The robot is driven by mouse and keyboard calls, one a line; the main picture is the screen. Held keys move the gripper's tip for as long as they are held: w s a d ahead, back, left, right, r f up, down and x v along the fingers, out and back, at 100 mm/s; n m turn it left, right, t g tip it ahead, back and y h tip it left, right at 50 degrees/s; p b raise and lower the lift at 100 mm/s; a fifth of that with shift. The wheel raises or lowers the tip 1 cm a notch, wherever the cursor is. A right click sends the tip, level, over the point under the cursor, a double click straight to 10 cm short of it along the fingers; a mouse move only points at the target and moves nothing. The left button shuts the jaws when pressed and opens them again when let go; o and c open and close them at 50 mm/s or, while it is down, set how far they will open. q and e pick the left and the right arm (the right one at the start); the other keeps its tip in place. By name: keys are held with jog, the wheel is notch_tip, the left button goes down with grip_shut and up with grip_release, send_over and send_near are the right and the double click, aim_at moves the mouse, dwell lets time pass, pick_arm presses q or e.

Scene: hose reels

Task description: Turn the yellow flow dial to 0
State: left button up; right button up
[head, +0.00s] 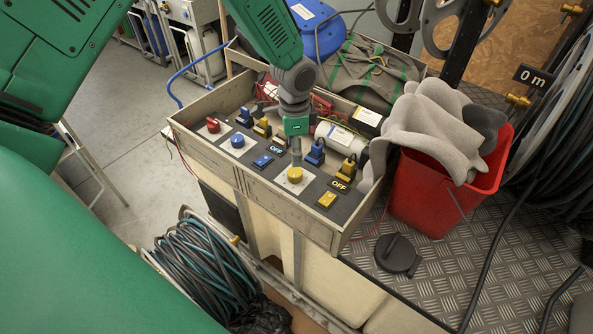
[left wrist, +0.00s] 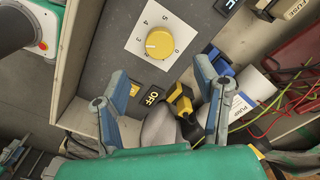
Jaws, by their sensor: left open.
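The yellow flow dial (head: 295,174) sits on a white plate at the front of the control box. In the left wrist view the dial (left wrist: 160,44) shows a numbered scale, with 0 at its right and a pale mark on the dial's left side, pointing away from 0. My left gripper (head: 296,150) points down just above and behind the dial. In the left wrist view my left gripper (left wrist: 162,72) has its fingers spread and empty, with the dial beyond the tips, not between them. My right gripper is not in view.
A red dial (head: 213,126) and a blue dial (head: 238,141) are on the same panel. Blue and yellow switches with OFF labels stand close by. A red bucket (head: 435,200) with grey cloth is to the right. A coiled hose (head: 200,265) lies in front.

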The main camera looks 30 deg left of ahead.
aim_at(295, 171)
pick_arm(q)
notch_tip(295, 171, down, 9)
jog(key=shift+r, duration=0.1)
dwell(0.3)
jog(key=c, duration=1.2)
